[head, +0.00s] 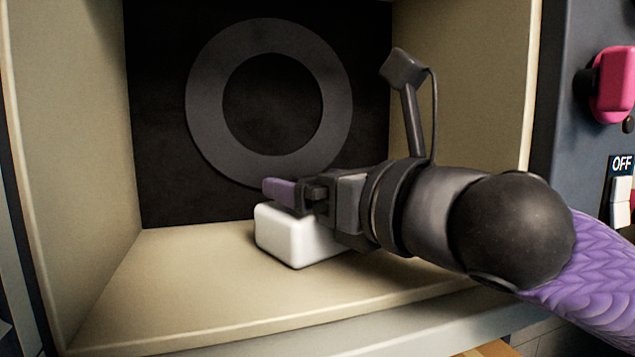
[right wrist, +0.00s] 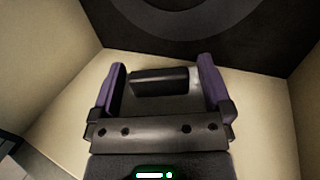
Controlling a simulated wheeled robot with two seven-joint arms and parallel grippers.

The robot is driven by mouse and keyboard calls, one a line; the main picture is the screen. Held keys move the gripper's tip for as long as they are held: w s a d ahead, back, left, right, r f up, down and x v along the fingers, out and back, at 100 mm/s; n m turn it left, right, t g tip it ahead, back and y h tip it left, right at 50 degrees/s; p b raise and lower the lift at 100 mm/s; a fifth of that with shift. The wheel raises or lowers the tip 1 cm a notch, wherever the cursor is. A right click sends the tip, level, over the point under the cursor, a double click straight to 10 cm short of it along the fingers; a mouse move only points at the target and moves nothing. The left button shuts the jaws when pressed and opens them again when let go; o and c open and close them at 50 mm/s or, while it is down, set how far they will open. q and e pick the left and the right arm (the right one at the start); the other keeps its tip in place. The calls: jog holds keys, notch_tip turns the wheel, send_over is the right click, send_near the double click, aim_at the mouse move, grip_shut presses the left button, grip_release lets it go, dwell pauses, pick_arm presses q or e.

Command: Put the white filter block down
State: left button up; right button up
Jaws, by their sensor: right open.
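The white filter block (head: 290,236) rests on the beige floor of an open compartment, towards its right side. My right gripper (head: 280,189) is over the block, its purple fingers at the block's top, and it hides the block's right part. In the right wrist view the right gripper (right wrist: 160,66) has its two purple fingers spread wide. Between them is a dark bar (right wrist: 158,83), with a pale patch of the white block (right wrist: 195,84) beside it near the right finger. I cannot tell whether the fingers touch anything. My left gripper is out of view.
The compartment has beige side walls (head: 75,120) and a dark back panel with a grey ring (head: 205,95). Its floor (head: 180,290) is clear left of the block. A pink knob (head: 612,85) and a white switch (head: 621,203) marked OFF are outside at the right.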

jog(key=shift+r, duration=0.2)
jog(key=b+v, duration=0.3)
jog(key=v, duration=0.9)
dwell(0.7)
